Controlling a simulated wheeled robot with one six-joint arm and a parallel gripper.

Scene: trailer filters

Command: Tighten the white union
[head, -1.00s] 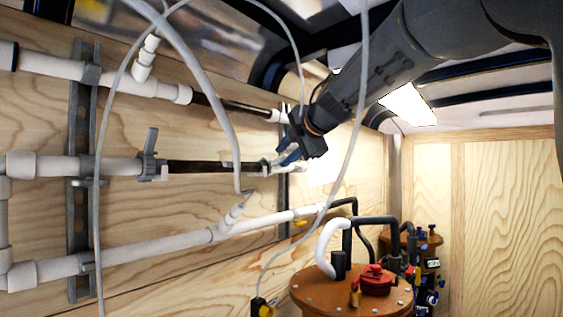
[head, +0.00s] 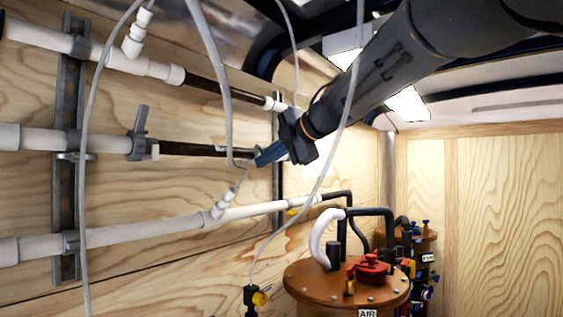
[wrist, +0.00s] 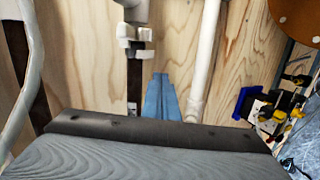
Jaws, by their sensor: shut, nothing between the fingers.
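My gripper (head: 262,157) is at the wall by the right end of the middle dark pipe (head: 205,150). Its blue fingers are shut with nothing between them, and they also show in the wrist view (wrist: 160,90). In the wrist view a white fitting that looks like the white union (wrist: 135,38) sits on the dark pipe, below a grey fitting (wrist: 133,10). The fingers are beside the dark pipe, right of it and below the white fitting, apart from it in the picture. In the head view my gripper hides that spot.
A grey valve handle (head: 140,125) stands on the middle pipe line. A white lower pipe (head: 150,228) runs below. Loose hoses (head: 213,70) hang in front of the wall. A brown tank (head: 310,280) with a red cap (head: 370,268) stands at the lower right.

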